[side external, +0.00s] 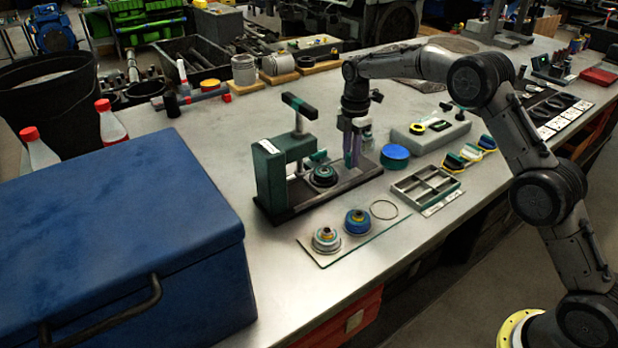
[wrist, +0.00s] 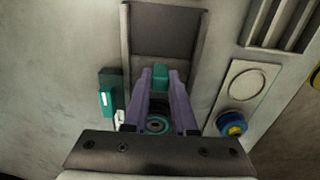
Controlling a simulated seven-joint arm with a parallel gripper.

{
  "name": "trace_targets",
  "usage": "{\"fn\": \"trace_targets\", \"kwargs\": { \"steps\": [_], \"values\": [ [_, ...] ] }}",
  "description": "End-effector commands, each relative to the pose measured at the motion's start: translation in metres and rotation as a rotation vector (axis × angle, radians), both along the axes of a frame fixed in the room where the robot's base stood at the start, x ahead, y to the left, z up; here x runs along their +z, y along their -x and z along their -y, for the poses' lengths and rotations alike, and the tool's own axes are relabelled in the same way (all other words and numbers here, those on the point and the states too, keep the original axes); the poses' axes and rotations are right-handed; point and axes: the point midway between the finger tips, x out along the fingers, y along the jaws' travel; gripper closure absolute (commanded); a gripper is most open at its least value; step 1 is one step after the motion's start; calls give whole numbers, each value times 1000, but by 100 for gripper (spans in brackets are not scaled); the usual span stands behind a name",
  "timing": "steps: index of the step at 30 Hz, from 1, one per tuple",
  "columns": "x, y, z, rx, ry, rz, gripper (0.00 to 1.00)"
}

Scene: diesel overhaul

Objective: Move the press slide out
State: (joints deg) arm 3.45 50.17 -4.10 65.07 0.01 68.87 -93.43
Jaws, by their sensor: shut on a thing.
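The dark green press (side external: 272,180) stands on a long dark base (side external: 290,212) on the bench, with a T-shaped handle (side external: 300,107) on top. A round dark part (side external: 323,176) sits under its head; it also shows between my fingers in the wrist view (wrist: 157,125). My gripper (side external: 352,163) points down over the right part of the base. In the wrist view my gripper (wrist: 160,76) is shut on a small green block (wrist: 160,74), which appears to be the press slide's grip. The fingers hide most of the slide in the side view.
A blue round tin (side external: 395,156), a grey divided tray (side external: 425,185) and a grey block (side external: 430,133) stand to the right. A big blue box (side external: 110,230) fills the left.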

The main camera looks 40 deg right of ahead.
Motion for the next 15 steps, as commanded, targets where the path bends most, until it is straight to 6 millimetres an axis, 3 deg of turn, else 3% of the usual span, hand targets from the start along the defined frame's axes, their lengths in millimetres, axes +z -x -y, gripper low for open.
{"fn": "trace_targets", "kwargs": {
  "steps": [9, 15],
  "values": [
    [1, 0, 20, -2, 1, 1, 100],
    [1, 0, 21, -1, 1, 1, 100]
  ]
}}
